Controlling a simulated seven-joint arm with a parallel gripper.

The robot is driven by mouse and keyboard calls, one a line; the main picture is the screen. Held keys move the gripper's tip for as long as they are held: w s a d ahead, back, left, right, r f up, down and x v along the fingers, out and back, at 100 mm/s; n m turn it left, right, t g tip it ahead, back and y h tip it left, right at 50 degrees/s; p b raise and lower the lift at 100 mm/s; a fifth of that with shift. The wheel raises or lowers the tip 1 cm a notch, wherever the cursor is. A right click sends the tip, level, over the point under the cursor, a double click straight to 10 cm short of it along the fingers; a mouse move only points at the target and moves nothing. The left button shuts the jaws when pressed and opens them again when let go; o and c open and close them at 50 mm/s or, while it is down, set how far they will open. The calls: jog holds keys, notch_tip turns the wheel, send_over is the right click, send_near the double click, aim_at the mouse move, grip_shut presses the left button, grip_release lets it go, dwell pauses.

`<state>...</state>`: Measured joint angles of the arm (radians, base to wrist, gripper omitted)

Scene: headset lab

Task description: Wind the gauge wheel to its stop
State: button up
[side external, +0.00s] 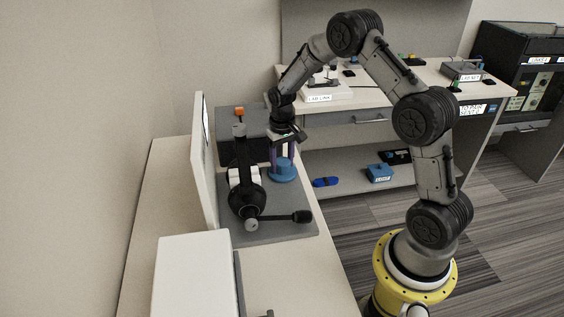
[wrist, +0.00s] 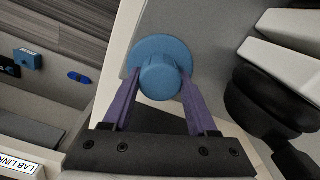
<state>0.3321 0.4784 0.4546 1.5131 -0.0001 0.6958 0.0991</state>
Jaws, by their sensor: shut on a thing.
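The blue gauge wheel (side external: 284,170) stands on the grey board beside the black headset. In the wrist view the wheel (wrist: 160,78) shows from above as a ribbed knob on a wider round blue base. My gripper (side external: 284,158) points down over the wheel, and its purple fingers (wrist: 161,82) reach along both sides of the knob. The gripper is shut on the knob. Where the fingertips touch is partly hidden by the knob. I cannot read the wheel's turn angle.
A black headset (side external: 246,190) on its stand is close to the left of the wheel. Another desk (side external: 430,72) stands at the back right.

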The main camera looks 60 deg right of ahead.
aim_at(282, 160)
jog(key=shift+r, duration=0.1)
dwell(0.4)
jog(key=o, duration=1.4)
jog(key=shift+c, duration=0.2)
notch_tip(282, 160, up, 14)
